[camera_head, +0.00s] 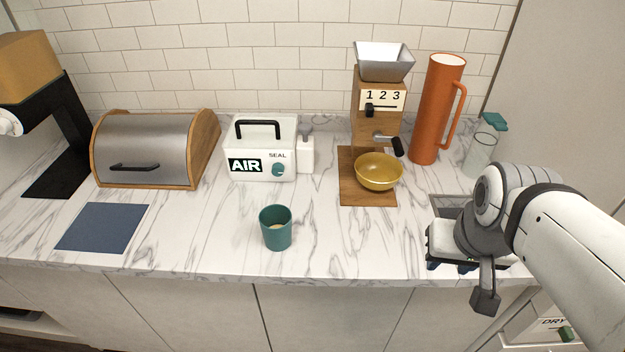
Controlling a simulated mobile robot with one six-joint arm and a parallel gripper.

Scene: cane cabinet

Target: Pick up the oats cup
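A teal cup (276,230) stands upright on the marble counter, left of the picture's centre and close to the front edge. Something pale shows inside it, which fits oats. My gripper (451,266) is to the right of the cup, well apart from it, over the front right part of the counter near the sink. Its dark fingertips point down and are partly hidden by its own white body, so the gap between them is unclear. I see nothing held in it.
A golden bowl (379,173) sits on the wooden base of a grinder (381,100). An orange pitcher (437,110) and a glass bottle (483,150) stand behind my arm. A white sealer box (262,150), a bread box (145,150) and a blue mat (102,228) are left. Counter around the cup is clear.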

